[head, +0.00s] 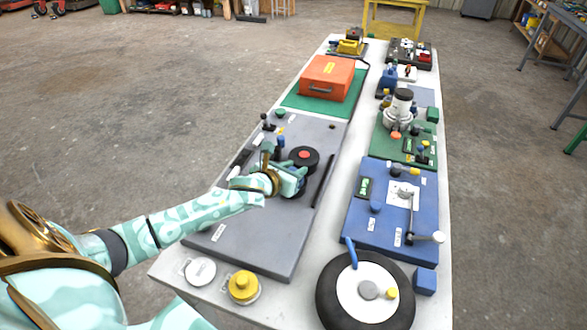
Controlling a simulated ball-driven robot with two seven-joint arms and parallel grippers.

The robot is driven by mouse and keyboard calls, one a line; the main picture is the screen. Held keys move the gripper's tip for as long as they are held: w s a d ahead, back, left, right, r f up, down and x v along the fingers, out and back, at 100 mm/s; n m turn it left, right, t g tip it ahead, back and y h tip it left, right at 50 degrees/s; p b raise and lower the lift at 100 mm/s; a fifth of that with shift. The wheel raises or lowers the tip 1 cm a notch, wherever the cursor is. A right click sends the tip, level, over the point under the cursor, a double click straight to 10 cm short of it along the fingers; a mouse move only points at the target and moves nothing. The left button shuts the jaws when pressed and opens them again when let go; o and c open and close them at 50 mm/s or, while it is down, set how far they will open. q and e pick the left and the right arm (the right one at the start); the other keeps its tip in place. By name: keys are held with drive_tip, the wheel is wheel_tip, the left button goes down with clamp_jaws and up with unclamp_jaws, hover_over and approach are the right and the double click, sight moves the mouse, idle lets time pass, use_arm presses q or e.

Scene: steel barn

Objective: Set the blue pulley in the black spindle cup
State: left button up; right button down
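My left gripper (285,172) is over the grey board (255,240), near its right side. It hides part of what is under it, and I cannot tell whether it is open or holds something. A black round part with a red centre (304,155) is just beyond it. A dark round shape shows partly below the gripper; I cannot tell if it is the spindle cup. A small upright blue part (281,142) stands just beyond the gripper. I cannot make out the blue pulley for certain. My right gripper is not in view.
An orange case (327,78) lies on a green mat behind. A blue board (393,225) and a green board (393,144) lie to the right. A large black-rimmed wheel (325,290) and a yellow knob (243,285) are in front. The grey board's near half is mostly clear.

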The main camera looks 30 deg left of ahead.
use_arm(q)
drive_tip(key=shift+r, duration=0.1)
drive_tip(key=shift+s+r, duration=0.15)
drive_tip(key=shift+s, duration=0.1)
drive_tip(key=p+v, duration=0.3)
drive_tip(key=v, duration=0.8)
drive_tip(key=shift+s, duration=0.25)
